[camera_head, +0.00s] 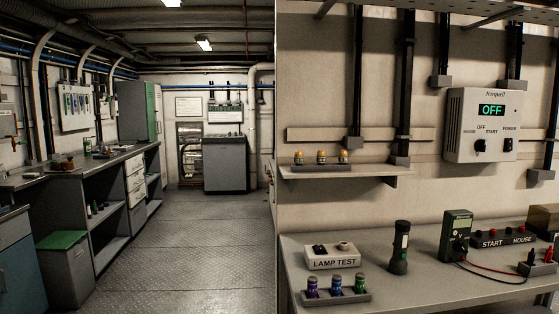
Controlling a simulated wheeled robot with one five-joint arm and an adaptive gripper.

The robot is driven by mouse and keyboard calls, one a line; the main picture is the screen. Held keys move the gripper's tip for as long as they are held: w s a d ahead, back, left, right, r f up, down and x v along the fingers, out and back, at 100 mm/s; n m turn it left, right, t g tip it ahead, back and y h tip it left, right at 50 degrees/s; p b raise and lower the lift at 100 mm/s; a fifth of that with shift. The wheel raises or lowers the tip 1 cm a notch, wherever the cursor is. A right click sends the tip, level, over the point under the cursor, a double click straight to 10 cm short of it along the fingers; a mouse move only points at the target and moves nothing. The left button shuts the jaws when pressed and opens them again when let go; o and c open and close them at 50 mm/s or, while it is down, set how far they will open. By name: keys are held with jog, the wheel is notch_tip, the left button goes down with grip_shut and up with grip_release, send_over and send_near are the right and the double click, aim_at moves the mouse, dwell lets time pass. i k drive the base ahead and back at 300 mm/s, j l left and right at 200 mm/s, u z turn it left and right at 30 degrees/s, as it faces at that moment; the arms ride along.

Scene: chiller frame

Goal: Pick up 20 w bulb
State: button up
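No label reading 20 W can be made out, so I cannot tell which bulb it is. Three small amber-topped pieces, perhaps bulbs (321,157), stand in a row on a wall shelf (345,171). Three small cylinders with purple (312,287), blue (335,285) and green (360,283) colouring stand in a dark holder (330,299) at the front of the bench. They may be bulbs or fuses. My gripper is not in view.
The bench (390,284) also holds a LAMP TEST box (332,257), a flashlight (401,247), a multimeter (456,234) with leads and a START/HOUSE box (503,238). A Norquell panel (483,125) reads OFF. Open floor (190,250) lies left.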

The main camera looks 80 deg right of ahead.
aim_at(298, 158)
jog(key=i+z, duration=0.8)
jog(key=i+j+z, duration=0.15)
jog(key=z, duration=0.25)
jog(key=i+l+z, duration=0.15)
jog(key=z, duration=0.3)
jog(key=i+z, duration=0.65)
jog(key=z, duration=0.25)
jog(key=i+l, duration=0.4)
jog(key=i, duration=0.2)
